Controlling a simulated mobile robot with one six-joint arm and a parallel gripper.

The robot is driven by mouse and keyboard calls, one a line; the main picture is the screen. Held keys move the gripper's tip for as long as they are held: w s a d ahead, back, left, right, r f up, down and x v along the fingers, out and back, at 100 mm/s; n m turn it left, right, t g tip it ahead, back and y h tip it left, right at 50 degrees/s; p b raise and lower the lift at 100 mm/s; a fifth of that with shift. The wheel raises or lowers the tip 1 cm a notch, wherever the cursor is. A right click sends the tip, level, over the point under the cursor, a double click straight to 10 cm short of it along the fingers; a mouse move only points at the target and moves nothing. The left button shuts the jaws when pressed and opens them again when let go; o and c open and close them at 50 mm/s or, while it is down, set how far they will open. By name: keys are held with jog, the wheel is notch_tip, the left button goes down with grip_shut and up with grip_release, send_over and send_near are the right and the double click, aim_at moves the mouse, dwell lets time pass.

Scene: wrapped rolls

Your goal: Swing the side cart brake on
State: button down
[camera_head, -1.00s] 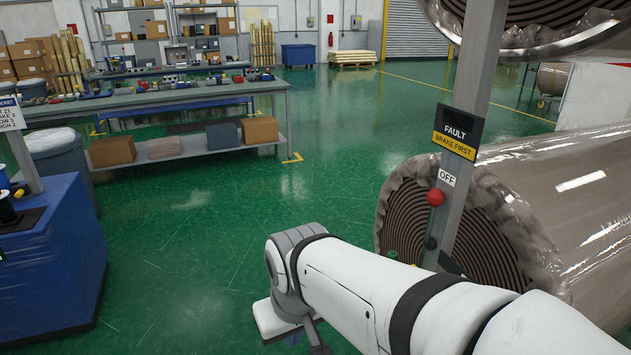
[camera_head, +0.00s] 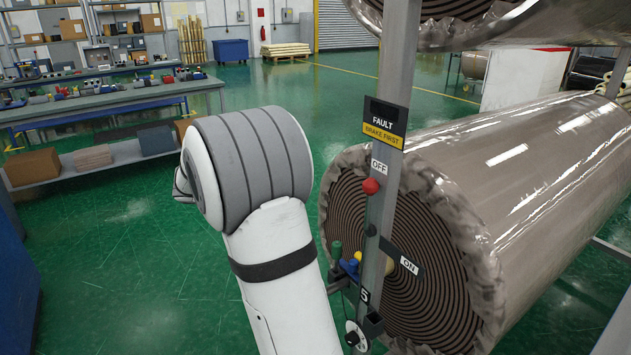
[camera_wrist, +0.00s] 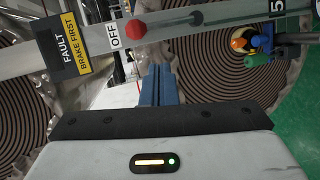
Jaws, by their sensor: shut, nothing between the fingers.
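The brake lever's red knob (camera_head: 371,186) is on the grey upright post (camera_head: 394,110), next to the OFF label (camera_head: 379,167). The lever's dark pivot (camera_head: 370,230) is below the knob. An ON label (camera_head: 410,265) sits lower, to the right of the post. A sign (camera_head: 385,122) above reads FAULT, BRAKE FIRST. In the wrist view the red knob (camera_wrist: 135,29) and OFF label (camera_wrist: 115,38) lie beyond my gripper (camera_wrist: 158,72). Its blue fingers are shut and empty, apart from the knob. My arm hides the gripper in the head view.
A large wrapped roll (camera_head: 520,190) stands right behind the post, with another above. Green and blue knobs (camera_head: 345,262) and a small dial (camera_head: 356,335) are low on the post. A workbench (camera_head: 100,105) is at the back left. Green floor between is clear.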

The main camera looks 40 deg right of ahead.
jog(key=w+d+r+m+h, duration=0.1)
jog(key=w+h, duration=0.1)
jog(key=w, duration=0.1)
jog(key=p, duration=0.3)
send_over(369, 206)
jog(key=w+a, duration=0.3)
jog(key=w, duration=0.2)
jog(key=shift+s+f+g, duration=0.25)
jog(key=shift+g, duration=0.15)
